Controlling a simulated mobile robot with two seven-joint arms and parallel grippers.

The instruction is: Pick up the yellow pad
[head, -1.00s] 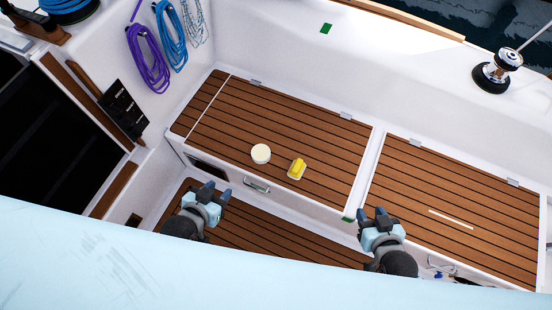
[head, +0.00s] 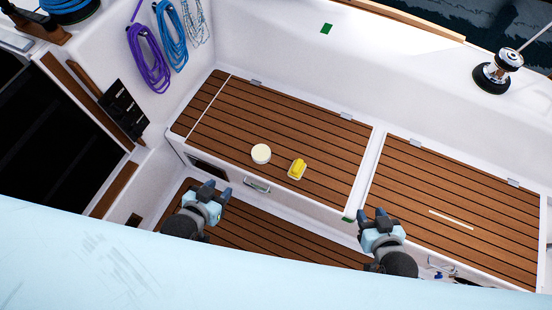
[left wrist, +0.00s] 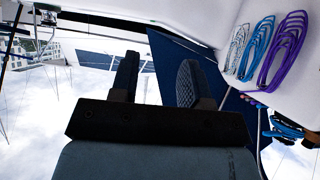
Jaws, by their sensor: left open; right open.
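The yellow pad (head: 298,167) lies on a small pale base on the wooden slatted bench, just right of a round white container (head: 261,154). My left gripper (head: 216,188) is open and empty in front of the bench, below and left of the pad. My right gripper (head: 375,214) is open and empty, below and right of the pad, near the gap between the two bench sections. In the left wrist view my left gripper's fingers (left wrist: 158,80) stand apart with nothing between them; the pad is not in that view.
The bench top (head: 225,110) around the pad is mostly clear. A latch handle (head: 257,185) sits on the bench's front face. A second slatted bench (head: 455,200) lies to the right. Coiled purple rope (head: 147,60) and blue rope (head: 170,35) hang at the upper left. A winch (head: 497,72) stands at the upper right.

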